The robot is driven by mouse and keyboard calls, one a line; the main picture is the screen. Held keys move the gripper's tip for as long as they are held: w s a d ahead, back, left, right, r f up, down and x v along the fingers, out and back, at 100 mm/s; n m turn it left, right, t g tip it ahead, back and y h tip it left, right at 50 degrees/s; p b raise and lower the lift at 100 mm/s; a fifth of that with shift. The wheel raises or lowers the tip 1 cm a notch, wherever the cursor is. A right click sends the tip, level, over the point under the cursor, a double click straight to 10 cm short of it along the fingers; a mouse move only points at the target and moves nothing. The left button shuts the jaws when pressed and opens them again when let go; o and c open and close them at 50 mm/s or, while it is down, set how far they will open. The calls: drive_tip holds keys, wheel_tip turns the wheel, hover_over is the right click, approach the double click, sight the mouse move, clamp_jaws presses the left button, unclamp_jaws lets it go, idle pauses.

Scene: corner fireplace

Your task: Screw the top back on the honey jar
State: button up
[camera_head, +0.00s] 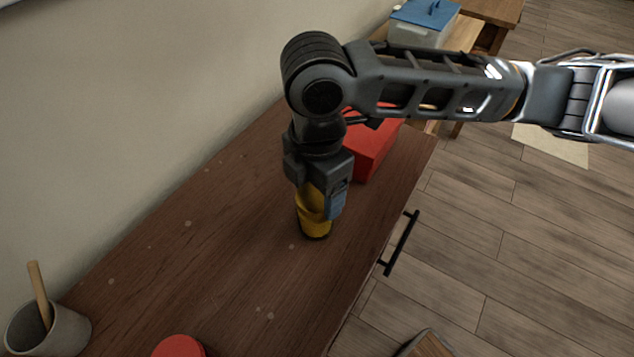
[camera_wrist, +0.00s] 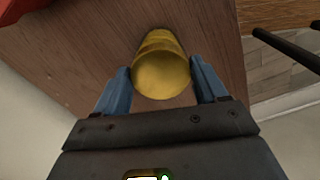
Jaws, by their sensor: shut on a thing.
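The honey jar (camera_head: 313,222) is a yellow-amber, rounded form standing upright on the brown wooden top. My gripper (camera_head: 322,198) points straight down over it, with its blue fingers at the jar's upper part. In the wrist view the yellow round end of the jar (camera_wrist: 162,76) sits between the two blue fingertips of my gripper (camera_wrist: 160,72), one on each side. My gripper is shut on it. Lid and jar are both hidden or the same yellow, so I cannot tell where one ends and the other begins.
A red box (camera_head: 372,150) stands behind my gripper. A grey cup (camera_head: 62,335) with a wooden stick is at the front left, and a red round thing (camera_head: 180,347) at the bottom edge. The wooden top (camera_head: 215,255) is clear between. A black handle (camera_head: 400,243) juts out right.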

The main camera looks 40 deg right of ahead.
idle(0.4)
drive_tip(key=shift+m+p, duration=0.6)
drive_tip(key=shift+m, duration=1)
drive_tip(key=shift+m+p, duration=0.5)
drive_tip(key=shift+p, duration=0.2)
drive_tip(key=shift+m+p, duration=0.35)
drive_tip(key=shift+m, duration=0.55)
